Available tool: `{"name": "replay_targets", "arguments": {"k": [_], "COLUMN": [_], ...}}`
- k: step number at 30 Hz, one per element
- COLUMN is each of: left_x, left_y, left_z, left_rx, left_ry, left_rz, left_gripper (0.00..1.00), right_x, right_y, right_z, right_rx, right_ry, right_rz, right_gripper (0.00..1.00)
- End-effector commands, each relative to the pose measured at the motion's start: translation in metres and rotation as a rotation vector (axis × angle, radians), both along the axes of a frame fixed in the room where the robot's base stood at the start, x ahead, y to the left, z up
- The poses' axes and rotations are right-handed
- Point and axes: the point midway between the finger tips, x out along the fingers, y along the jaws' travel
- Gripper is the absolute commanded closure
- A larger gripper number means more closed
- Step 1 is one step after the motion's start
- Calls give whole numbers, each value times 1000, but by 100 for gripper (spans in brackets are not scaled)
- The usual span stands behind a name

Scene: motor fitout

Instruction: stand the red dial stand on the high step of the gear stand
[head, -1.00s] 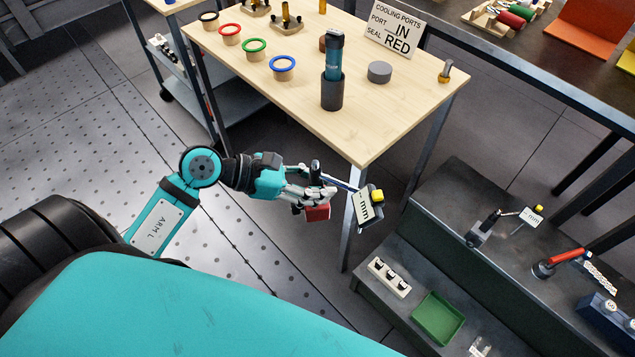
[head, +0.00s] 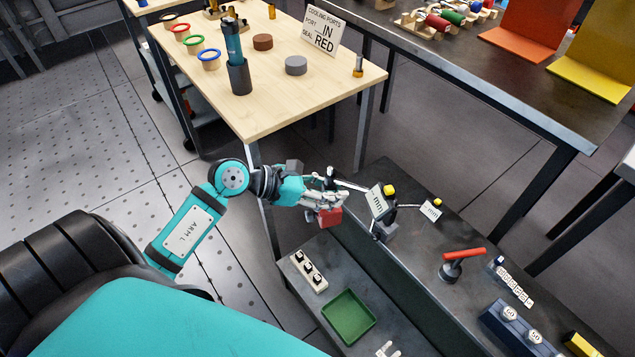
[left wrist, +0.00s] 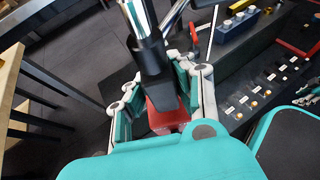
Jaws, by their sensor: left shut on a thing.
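My left gripper (head: 326,206) is shut on the red dial stand. Its red base (head: 329,216) hangs below the fingers, and its dial plate marked "mm" (head: 376,202) with a yellow knob reaches out to the right. In the left wrist view the red base (left wrist: 165,117) sits between the teal finger links, with a dark post above it. The gear stand's high step (head: 418,258) lies right of and below the held stand, which looks held in the air. The dial plate overlaps a grey-based dial stand (head: 386,232) in the picture. My right gripper is not in view.
The high step also bears a red-handled tool (head: 462,253) and dark blue blocks (head: 510,327). The low step carries a white block with black pegs (head: 309,270) and a green tray (head: 349,317). A wooden table (head: 270,110) stands behind my left arm.

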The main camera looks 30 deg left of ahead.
Motion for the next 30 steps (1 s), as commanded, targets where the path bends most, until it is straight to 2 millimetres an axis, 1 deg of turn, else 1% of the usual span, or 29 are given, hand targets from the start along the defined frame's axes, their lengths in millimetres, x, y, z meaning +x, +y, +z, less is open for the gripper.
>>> {"name": "replay_targets", "arguments": {"k": [1,4,9,15,18,21,25,30], "left_x": [11,28,56,82,91,97,101,102], "left_y": [9,27,58,91,103,111,117,119], "left_z": [-18,-41,-81,-120,-134,-143,-148,-148], "left_rx": [-4,-9,-19,-29,-33,-35,-37,-37], "left_ry": [-4,1,9,15,18,20,20,21], "left_rz": [34,96,202,311,351,379,398,403], "left_gripper": [100,100,100,100,100,100,100,100], "right_x": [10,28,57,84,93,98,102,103], "right_y": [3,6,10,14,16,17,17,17], "right_z": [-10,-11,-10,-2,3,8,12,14], "right_rx": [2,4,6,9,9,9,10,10], "right_ry": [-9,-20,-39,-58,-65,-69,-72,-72], "right_rz": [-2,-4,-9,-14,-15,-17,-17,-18], "right_gripper": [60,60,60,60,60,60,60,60]}}
